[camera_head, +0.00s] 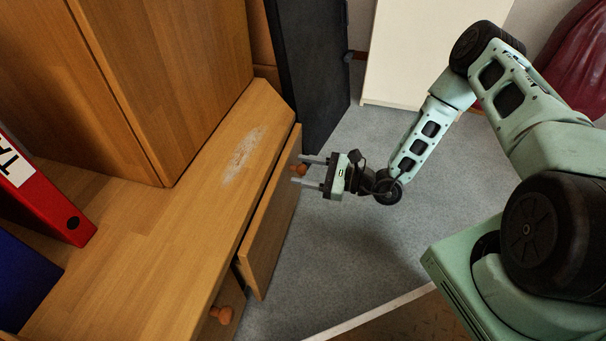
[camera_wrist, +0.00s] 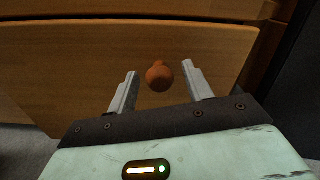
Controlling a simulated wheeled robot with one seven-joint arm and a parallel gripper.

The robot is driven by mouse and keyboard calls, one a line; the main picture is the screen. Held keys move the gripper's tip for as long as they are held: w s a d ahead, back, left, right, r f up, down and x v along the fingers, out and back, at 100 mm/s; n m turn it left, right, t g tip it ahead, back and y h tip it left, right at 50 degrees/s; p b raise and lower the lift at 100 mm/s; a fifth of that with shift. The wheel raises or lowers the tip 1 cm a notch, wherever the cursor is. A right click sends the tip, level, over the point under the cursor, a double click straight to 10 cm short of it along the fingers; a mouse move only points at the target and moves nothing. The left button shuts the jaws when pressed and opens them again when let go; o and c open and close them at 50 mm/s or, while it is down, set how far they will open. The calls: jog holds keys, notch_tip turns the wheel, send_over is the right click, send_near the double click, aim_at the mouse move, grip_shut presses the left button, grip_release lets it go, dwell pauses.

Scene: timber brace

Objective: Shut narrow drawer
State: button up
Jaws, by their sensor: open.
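The narrow drawer (camera_head: 268,233) is a wooden front under the worktop of the cabinet, and it stands slightly out from the cabinet body. Its round orange-brown knob (camera_head: 301,170) also shows in the wrist view (camera_wrist: 159,76). My gripper (camera_head: 302,171) is at the drawer front, with its fingers on either side of the knob. In the wrist view the fingers (camera_wrist: 160,88) are spread apart, with the knob between and slightly beyond their tips. I see gaps on both sides of the knob. The drawer's inside is hidden.
The wooden worktop (camera_head: 130,235) carries a tall wooden cabinet (camera_head: 160,80) and a red binder (camera_head: 45,195). Another knob (camera_head: 226,315) is on a lower front nearer me. A dark panel (camera_head: 310,75) stands beyond the drawer. Grey floor (camera_head: 350,250) is clear right of the drawer.

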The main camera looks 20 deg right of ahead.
aim_at(290, 168)
jog(key=shift+w+a, duration=0.25)
jog(key=shift+a, duration=0.1)
grip_shut()
jog(key=p+x, duration=0.1)
jog(key=x, duration=0.2)
jog(key=shift+w+a+r+p, duration=0.1)
jog(key=shift+a+r+p, duration=0.1)
jog(key=shift+p, duration=0.2)
jog(key=shift+w+a+f, duration=0.2)
jog(key=shift+w+a, duration=0.05)
jog(key=shift+a, duration=0.05)
grip_release()
jog(key=shift+a, duration=0.15)
